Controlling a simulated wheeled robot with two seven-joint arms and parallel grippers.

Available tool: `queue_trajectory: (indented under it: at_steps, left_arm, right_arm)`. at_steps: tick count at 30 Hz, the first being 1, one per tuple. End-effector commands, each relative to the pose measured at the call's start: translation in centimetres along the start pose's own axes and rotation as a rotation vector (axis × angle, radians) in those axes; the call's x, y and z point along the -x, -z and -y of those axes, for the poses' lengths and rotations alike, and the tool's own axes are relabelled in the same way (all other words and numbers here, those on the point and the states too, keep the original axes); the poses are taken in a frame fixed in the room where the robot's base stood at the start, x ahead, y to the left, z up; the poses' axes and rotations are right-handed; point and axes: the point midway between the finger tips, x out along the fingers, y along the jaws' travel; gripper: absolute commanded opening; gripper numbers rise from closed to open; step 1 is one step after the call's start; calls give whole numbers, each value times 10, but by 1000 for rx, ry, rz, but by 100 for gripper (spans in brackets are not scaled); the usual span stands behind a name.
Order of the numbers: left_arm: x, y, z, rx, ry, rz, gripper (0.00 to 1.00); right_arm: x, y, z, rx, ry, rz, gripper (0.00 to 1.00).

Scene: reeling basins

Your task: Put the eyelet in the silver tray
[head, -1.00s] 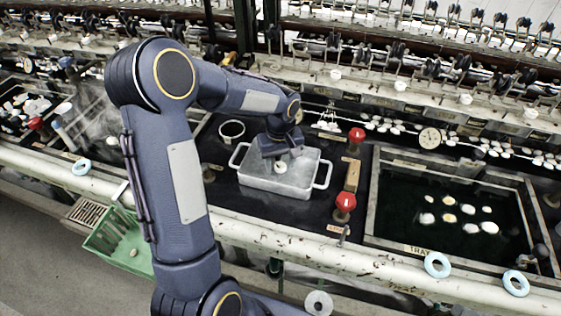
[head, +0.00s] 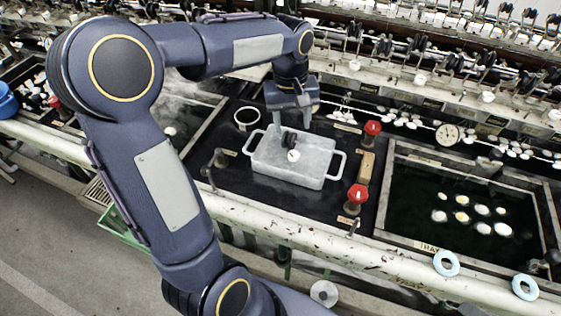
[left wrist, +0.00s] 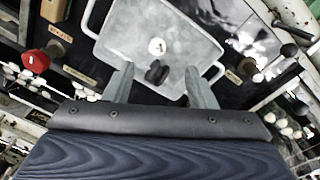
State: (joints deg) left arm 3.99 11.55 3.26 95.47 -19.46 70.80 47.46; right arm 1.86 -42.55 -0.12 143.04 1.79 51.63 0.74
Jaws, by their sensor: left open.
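The silver tray (head: 318,172) is a light grey metal tray with two side handles, and it also fills the top of the left wrist view (left wrist: 112,40). A small white round piece with a dark spot, which looks like the eyelet (head: 293,155), lies on the tray floor; it also shows in the left wrist view (left wrist: 157,46). A small black two-lobed piece (left wrist: 157,73) shows beside it over the tray. My left gripper (head: 291,127) is open above the tray, fingers pointing down, with nothing between its fingertips that I can tell is gripped. My right gripper is out of view.
Two red knobs (head: 357,193) (head: 372,128) stand right of the tray, with a wooden block (head: 366,168) between them. A dark round cup (head: 247,118) stands at its back left. A water basin (head: 420,190) with white cocoons lies to the right. A pale rail (head: 300,217) runs in front.

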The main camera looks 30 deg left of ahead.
Motion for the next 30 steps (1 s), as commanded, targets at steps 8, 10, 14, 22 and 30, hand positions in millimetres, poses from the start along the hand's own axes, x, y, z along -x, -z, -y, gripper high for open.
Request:
queue_trajectory:
  at_steps: [8,10,14,22,30]
  left_arm:
    - [28,-115,58,-332,-274,-115,51]
    - [23,-142,67,-407,-334,-157,51]
    - [11,-178,77,-512,-415,-229,51]
    - [-1,-201,81,-586,-465,-283,51]
    - [-1,-201,81,-585,-464,-282,51]
  right_arm:
    - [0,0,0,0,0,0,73]
    - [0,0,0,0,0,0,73]
    - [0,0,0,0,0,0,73]
    - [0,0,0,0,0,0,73]
    - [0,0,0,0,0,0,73]
